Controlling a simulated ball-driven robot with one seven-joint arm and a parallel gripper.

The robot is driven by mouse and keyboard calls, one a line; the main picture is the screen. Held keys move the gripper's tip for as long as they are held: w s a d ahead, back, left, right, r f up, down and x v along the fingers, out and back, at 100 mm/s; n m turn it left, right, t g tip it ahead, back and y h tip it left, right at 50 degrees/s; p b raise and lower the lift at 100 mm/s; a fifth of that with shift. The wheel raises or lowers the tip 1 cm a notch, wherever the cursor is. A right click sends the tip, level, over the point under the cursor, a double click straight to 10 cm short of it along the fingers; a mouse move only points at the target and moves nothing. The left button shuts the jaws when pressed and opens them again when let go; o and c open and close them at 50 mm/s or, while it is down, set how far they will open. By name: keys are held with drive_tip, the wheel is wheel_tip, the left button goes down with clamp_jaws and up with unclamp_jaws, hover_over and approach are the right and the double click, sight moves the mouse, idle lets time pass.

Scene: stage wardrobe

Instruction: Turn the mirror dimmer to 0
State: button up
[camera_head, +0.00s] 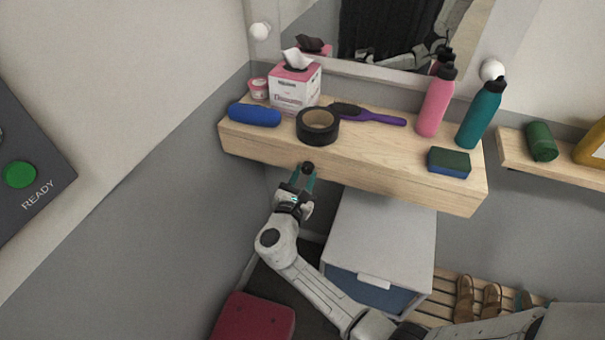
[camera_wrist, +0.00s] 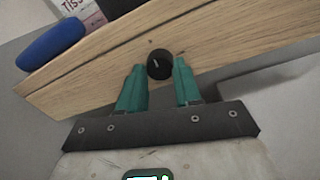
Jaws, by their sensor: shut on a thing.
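The mirror dimmer is a small round black knob (camera_wrist: 160,64) on the front face of the wooden shelf (camera_wrist: 215,45), with a short pale mark on its face. No number scale is readable. In the head view the knob (camera_head: 307,167) shows as a dark spot at the shelf's front edge. My gripper (camera_head: 302,181) reaches up to it from below. In the wrist view its two teal fingers stand on either side of the knob, shut on it. The mirror (camera_head: 385,35) is on the wall above the shelf.
On the shelf are black tape (camera_head: 318,126), a blue case (camera_head: 254,115), a tissue box (camera_head: 294,85), a purple brush (camera_head: 368,115), a pink bottle (camera_head: 436,103), a teal bottle (camera_head: 479,115) and a sponge (camera_head: 449,162). A white drawer unit (camera_head: 385,235) stands below.

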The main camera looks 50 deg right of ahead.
drive_tip(key=shift+d+r+n, duration=0.2)
drive_tip(key=shift+r+n, duration=0.05)
drive_tip(key=shift+n, duration=0.15)
drive_tip(key=o, duration=0.8)
drive_tip(key=shift+o, duration=1.2)
drive_tip(key=shift+f, duration=0.15)
drive_tip(key=shift+a, duration=0.1)
drive_tip(key=shift+a, duration=0.1)
drive_tip(key=shift+s+a, duration=0.15)
drive_tip(key=shift+a, duration=0.1)
drive_tip(key=v, duration=1)
drive_tip(key=shift+b, duration=0.45)
